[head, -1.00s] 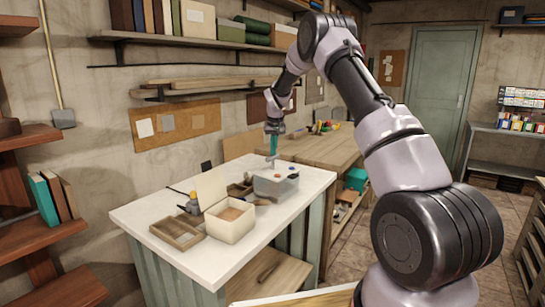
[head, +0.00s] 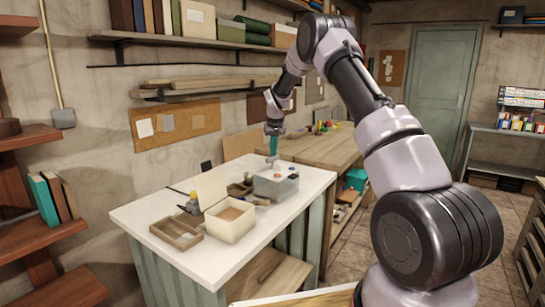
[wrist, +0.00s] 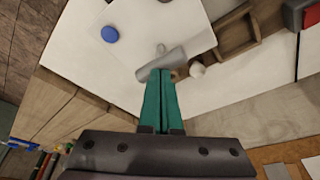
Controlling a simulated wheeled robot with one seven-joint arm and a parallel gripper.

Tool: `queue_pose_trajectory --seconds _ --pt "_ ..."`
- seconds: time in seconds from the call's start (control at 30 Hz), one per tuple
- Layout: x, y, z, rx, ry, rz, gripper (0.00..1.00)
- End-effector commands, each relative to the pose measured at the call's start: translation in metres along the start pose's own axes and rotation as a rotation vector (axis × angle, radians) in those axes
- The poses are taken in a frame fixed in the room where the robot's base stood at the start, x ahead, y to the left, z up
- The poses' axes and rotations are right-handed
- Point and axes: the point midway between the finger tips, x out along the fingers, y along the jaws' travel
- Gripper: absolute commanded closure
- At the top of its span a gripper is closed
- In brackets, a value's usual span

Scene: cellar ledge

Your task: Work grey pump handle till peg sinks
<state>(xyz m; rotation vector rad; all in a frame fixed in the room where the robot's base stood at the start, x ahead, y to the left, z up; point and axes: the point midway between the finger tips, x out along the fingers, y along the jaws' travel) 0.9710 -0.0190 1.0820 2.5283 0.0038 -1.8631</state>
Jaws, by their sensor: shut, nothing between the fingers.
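The grey pump handle (wrist: 163,63) is a short bar on a stem above a light grey box. The box (head: 273,188) stands at the far right of the white bench; its top (wrist: 180,22) fills the upper middle of the wrist view. A blue round piece (wrist: 110,34) is on that top, and a small red one shows in the head view (head: 278,176). My gripper (wrist: 161,72) has its teal fingers together, with nothing between them. The tips are at or just over the handle bar; contact is unclear. A pale round knob (wrist: 197,70) is beside the handle. I cannot tell which piece is the peg.
On the white bench (head: 160,237) are an open cream box (head: 229,224), a compartmented wooden tray (head: 178,233) and a small yellow-topped tool (head: 193,202). A wooden bench (head: 320,150) adjoins behind. The bench's front right strip is clear.

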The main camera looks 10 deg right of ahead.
Motion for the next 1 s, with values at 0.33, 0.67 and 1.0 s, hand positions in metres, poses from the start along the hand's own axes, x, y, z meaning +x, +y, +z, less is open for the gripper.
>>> queue_pose_trajectory --seconds 0.33,0.67,1.0 --pt "-0.008 0.000 -0.002 -0.001 -0.001 0.000 1.00" --pt "-0.007 0.000 -0.002 -0.001 -0.001 0.000 1.00" --pt "0.007 0.000 0.003 -0.001 -0.002 0.001 1.00"
